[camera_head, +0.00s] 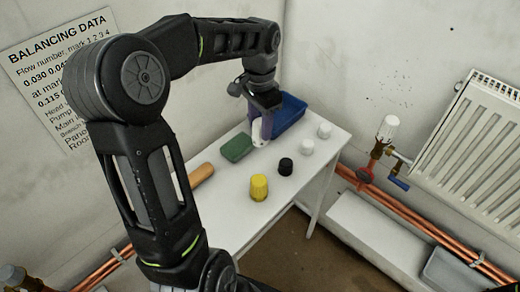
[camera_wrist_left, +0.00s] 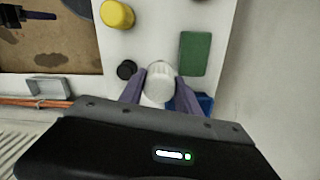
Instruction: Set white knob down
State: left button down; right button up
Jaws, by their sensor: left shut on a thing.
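My left gripper (camera_head: 262,129) is over the far part of the white table (camera_head: 226,205), between the green pad (camera_head: 236,147) and the blue tray (camera_head: 287,112). It is shut on a white knob (camera_wrist_left: 159,82); in the left wrist view the knob sits between the two purple fingers (camera_wrist_left: 160,88). In the head view the held knob (camera_head: 257,132) is partly covered by the gripper. I cannot tell whether it touches the table.
A yellow knob (camera_head: 259,187), a black knob (camera_head: 286,167) and two other white knobs (camera_head: 306,147) (camera_head: 324,130) stand on the table. A tan cylinder (camera_head: 201,175) lies near its left edge. A radiator (camera_head: 470,150) with a white-capped valve (camera_head: 388,128) and copper pipes are at right.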

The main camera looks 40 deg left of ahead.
aim_at(260, 121)
pick_arm(q)
jog(key=shift+f, duration=1.95)
jog(key=shift+f, duration=1.85)
jog(key=shift+f, duration=0.2)
jog(key=c, duration=1.1)
grip_release()
jog(key=shift+c, duration=0.2)
jog(key=shift+r, duration=0.15)
jog(key=r, duration=1.2)
jog(key=shift+w+a+r, duration=0.1)
jog(key=shift+w+a, duration=0.05)
jog(key=shift+w, duration=0.05)
